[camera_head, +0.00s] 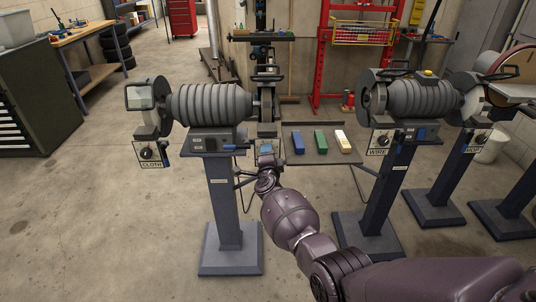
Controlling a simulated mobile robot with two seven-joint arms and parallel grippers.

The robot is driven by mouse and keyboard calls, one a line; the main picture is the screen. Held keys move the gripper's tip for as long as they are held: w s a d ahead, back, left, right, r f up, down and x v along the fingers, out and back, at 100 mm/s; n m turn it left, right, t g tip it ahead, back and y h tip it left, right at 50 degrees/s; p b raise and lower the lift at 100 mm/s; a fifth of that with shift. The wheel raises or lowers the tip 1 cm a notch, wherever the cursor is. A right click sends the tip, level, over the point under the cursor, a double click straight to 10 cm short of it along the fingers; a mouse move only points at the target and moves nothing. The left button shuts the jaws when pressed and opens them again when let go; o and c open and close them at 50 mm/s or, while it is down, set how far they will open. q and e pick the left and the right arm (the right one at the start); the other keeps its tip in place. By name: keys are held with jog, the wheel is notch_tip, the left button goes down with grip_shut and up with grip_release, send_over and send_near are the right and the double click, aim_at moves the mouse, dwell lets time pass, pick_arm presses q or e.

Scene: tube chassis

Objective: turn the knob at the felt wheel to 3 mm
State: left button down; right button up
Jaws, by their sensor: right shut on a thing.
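The left bench machine (210,104) stands on a grey pedestal with a wheel at each end. A plate marked CLOTH (151,155) with a dark round knob is at its left end. The wheel at its right end (266,98) has no readable label; it is probably the felt wheel. My right gripper (266,149) is in front of and below that wheel, where a matching knob plate would be. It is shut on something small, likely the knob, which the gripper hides. The pointer and any scale cannot be read. My left gripper is not in view.
A dark tray (304,159) with blue, green and pale bars lies just right of my gripper. A second machine (424,98) with WIRE (380,144) and MOP (475,140) knob plates stands further right. Open concrete floor lies at the left front.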

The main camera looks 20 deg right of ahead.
jog(key=shift+n, duration=0.3)
dwell(0.5)
jog(key=o, duration=0.9)
jog(key=shift+o, duration=0.2)
jog(key=shift+s, duration=0.1)
jog(key=p+v, duration=0.3)
jog(key=v, duration=0.7)
jog(key=shift+s+p, duration=0.3)
jog(key=shift+p, duration=0.1)
